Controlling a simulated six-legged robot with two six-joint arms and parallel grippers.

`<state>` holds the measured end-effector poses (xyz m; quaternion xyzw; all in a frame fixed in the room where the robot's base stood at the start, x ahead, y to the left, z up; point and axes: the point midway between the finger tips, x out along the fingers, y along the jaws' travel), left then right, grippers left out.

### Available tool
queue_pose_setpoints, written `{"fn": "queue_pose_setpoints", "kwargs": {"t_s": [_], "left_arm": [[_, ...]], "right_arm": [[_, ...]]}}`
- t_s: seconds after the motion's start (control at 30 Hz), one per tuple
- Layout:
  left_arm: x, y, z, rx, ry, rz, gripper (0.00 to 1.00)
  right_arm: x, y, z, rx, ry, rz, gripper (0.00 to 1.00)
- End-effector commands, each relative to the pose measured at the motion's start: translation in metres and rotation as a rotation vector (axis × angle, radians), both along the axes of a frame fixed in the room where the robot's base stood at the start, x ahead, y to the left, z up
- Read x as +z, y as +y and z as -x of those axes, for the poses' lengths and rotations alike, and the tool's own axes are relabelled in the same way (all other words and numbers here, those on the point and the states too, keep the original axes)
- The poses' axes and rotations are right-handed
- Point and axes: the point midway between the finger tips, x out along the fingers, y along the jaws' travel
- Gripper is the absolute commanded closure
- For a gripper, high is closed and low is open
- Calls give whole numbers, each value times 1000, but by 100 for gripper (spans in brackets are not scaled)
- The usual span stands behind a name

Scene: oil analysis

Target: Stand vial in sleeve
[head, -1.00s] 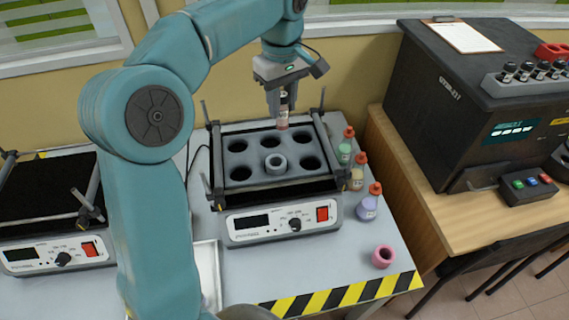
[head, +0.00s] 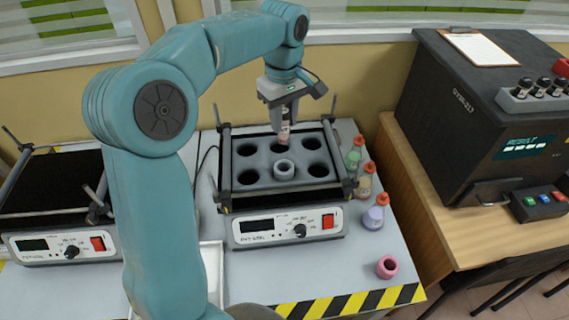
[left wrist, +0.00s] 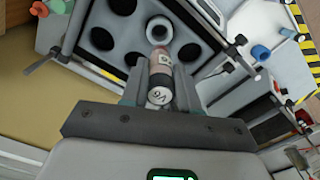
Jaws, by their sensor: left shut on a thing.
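My left gripper (head: 285,112) is shut on a small vial (head: 284,130), held upright with a pinkish lower part and a pale label. The vial also shows between the fingers in the left wrist view (left wrist: 161,78). In the head view its lower end appears just behind a grey ring-shaped sleeve (head: 284,169). The sleeve sits at the front middle hole of the rack (head: 264,181). My right gripper is not in view.
The rack's other holes look empty. Metal posts and bars frame it on the shaker (head: 263,228). Several red-capped bottles (head: 373,212) stand along its right side. A pink ring (head: 387,267) lies at the front right. A second shaker (head: 60,245) stands at the left.

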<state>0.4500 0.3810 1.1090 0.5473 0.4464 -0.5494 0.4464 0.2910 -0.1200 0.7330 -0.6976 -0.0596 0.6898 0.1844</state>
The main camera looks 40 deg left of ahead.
Motion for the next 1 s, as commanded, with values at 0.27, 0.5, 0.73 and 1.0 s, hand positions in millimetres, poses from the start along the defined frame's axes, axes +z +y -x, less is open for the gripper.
{"fn": "queue_pose_setpoints", "kwargs": {"t_s": [0.27,0.5,0.73,1.0], "left_arm": [[-75,0,-2,1,2,1,100],[-101,0,-2,1,2,0,100],[-135,0,-2,1,1,0,100],[-138,0,-2,1,-1,-1,100]], "right_arm": [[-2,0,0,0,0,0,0],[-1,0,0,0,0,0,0],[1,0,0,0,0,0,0],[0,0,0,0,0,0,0]]}}
